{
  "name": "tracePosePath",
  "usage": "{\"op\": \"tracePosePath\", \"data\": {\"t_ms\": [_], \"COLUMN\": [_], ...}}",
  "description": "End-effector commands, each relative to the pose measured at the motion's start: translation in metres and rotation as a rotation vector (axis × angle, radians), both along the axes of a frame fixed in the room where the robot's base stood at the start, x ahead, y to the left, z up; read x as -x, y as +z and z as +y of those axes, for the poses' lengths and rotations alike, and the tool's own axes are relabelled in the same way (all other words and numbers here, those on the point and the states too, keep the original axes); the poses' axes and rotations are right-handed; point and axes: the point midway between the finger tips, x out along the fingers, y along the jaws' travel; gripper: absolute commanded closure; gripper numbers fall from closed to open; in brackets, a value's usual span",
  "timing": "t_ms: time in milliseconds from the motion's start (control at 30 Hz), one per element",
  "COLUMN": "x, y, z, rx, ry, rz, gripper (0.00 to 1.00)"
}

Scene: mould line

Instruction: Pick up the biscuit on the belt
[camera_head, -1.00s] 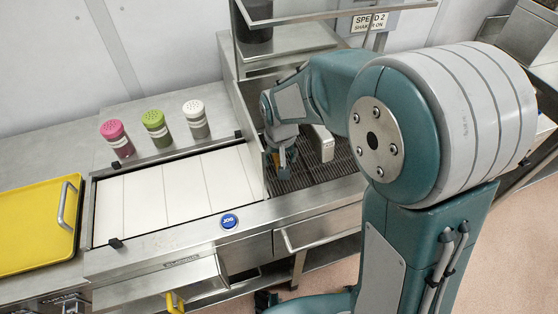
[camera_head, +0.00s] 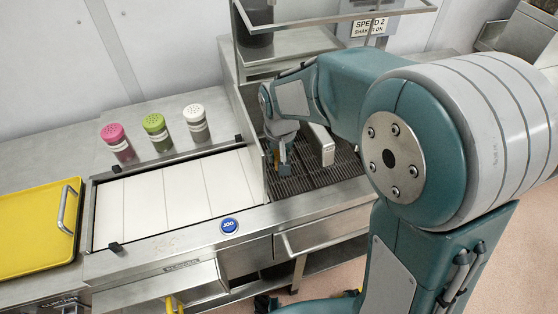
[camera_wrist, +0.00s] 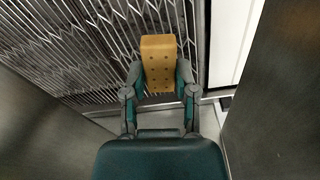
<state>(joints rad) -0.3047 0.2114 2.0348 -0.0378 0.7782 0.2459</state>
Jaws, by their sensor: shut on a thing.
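The biscuit (camera_wrist: 158,62) is a golden-brown block with small holes in the wrist view. My gripper (camera_wrist: 159,84) is shut on it, one finger on each side. In the head view my gripper (camera_head: 283,164) hangs over the dark slatted grate at the right of the belt, and the biscuit is hard to make out there. The white belt (camera_head: 180,200) shows no biscuit on it. The wrist view shows the slatted metal grate (camera_wrist: 75,45) behind the biscuit; I cannot tell the gap between them.
Pink (camera_head: 118,142), green (camera_head: 157,133) and white (camera_head: 196,123) capped shakers stand behind the belt. A yellow tray (camera_head: 30,240) lies at the left. A blue JOG button (camera_head: 229,225) sits on the front rail. A metal post (camera_head: 321,146) stands right of my gripper.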

Motion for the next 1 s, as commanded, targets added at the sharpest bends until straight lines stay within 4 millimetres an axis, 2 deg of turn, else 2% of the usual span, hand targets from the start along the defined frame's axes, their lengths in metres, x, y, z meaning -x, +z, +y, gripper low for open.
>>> {"op": "tracePosePath", "data": {"t_ms": [333,500,700,1000], "x": [0.048,0.082,0.111,0.127], "y": [0.068,0.082,0.096,0.103], "z": [-0.023,-0.038,-0.052,-0.059], "rx": [-0.003,-0.002,-0.001,0.000], "ry": [-0.002,-0.002,-0.002,-0.001], "rz": [-0.006,-0.006,-0.003,0.000], "gripper": [0.83,0.83,0.83,0.83]}}
